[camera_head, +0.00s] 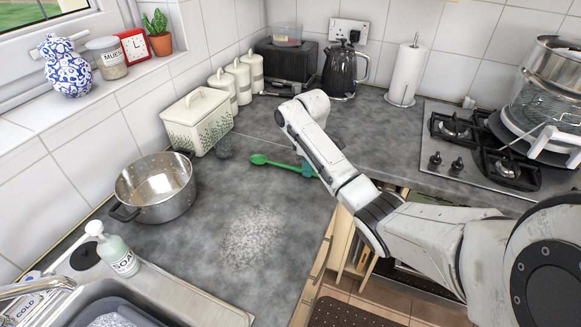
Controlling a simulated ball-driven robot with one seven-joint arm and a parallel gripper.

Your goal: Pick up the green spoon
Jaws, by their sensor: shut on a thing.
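The green spoon (277,163) is in the middle of the head view, over the grey worktop. Its rounded end points left, and its other end runs right to my gripper (306,169). My gripper is shut on the spoon near its right end. My own forearm hides most of the gripper and that end of the spoon. I cannot tell whether the spoon touches the worktop or is slightly above it.
A steel pot (156,205) and a cream bread bin (197,120) stand to the left. A soap bottle (119,256) is by the sink (180,300). A kettle (341,72), paper towel roll (407,73) and hob (470,155) are behind and right. White powder (252,236) lies on open worktop in front.

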